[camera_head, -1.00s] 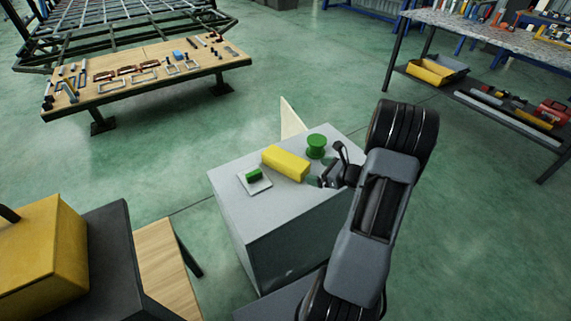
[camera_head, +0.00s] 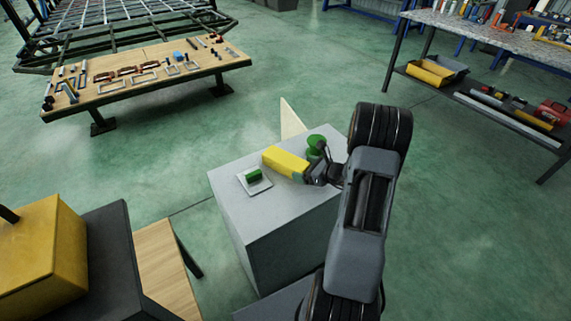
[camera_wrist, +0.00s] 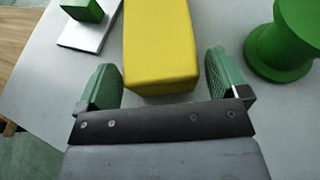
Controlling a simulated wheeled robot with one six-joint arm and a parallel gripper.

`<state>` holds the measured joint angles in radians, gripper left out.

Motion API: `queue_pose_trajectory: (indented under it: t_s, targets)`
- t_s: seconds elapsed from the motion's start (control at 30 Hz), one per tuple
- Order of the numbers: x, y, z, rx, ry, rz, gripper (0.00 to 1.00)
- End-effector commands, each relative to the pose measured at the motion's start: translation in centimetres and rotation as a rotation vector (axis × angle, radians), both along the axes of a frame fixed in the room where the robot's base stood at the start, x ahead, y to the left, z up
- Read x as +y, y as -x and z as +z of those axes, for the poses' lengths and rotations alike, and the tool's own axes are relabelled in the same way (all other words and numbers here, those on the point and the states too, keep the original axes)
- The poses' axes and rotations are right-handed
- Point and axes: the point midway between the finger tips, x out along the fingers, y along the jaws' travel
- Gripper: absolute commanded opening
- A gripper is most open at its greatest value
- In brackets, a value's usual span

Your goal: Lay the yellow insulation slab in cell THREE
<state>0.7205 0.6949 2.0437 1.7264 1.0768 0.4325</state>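The yellow insulation slab (camera_head: 285,161) lies on top of a grey box-shaped stand. In the wrist view the slab (camera_wrist: 159,45) sits between the two green finger pads of my gripper (camera_wrist: 162,82), with a gap on both sides. My gripper (camera_head: 303,174) is open at the slab's right end. Its fingers are level with the near end of the slab and do not visibly press on it. Cell THREE cannot be made out in these frames.
On the grey stand (camera_head: 275,215), a green spool (camera_head: 316,141) stands close to my gripper, and a green block (camera_head: 254,174) rests on a white plate (camera_head: 262,186). A wooden tool table (camera_head: 150,68) and metal frame (camera_head: 110,28) stand at back left. Green floor between is clear.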

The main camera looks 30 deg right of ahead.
Motion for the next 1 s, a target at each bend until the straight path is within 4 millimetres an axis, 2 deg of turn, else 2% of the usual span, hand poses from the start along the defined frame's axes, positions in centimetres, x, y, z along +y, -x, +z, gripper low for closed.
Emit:
queue_pose_trajectory:
  t_s: [0.07, 0.47, 0.77, 0.87, 1.0]
  targets:
    - [0.0, 0.0, 0.0, 0.0, 0.0, 0.0, 0.85]
    - [0.0, 0.0, 0.0, 0.0, 0.0, 0.0, 0.46]
    - [0.0, 0.0, 0.4, -0.002, 0.001, -0.001, 0.45]
    - [0.0, 0.0, 1.3, -0.003, 0.001, -0.001, 0.45]
    - [0.0, -0.2, 3.7, -0.005, 0.004, 0.001, 0.45]
